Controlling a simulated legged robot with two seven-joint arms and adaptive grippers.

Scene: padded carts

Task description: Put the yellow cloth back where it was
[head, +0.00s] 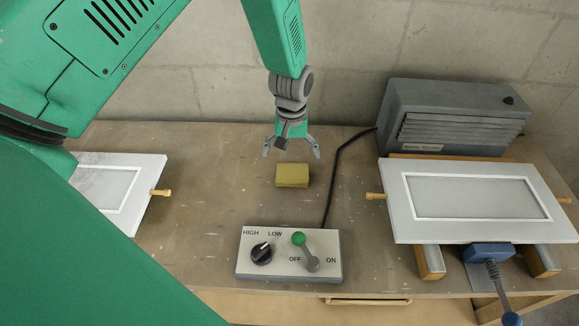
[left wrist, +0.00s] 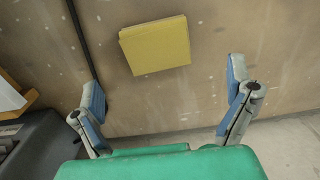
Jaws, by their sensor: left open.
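The yellow cloth (head: 292,175) lies folded in a flat block on the wooden table, behind the control box. It also shows in the left wrist view (left wrist: 155,45), lying beyond the open fingers. My left gripper (head: 291,150) points down just behind and above the cloth, open and empty. Its two fingers stand wide apart in the left wrist view (left wrist: 167,105), with no contact with the cloth. My right gripper is not in view.
A control box (head: 290,270) with a knob and a green-tipped lever stands at the front. A white framed panel (head: 480,200) rests on wooden supports at right, before a grey louvred unit (head: 450,115). Another white panel (head: 125,190) lies at left. A black cable (head: 337,175) runs right of the cloth.

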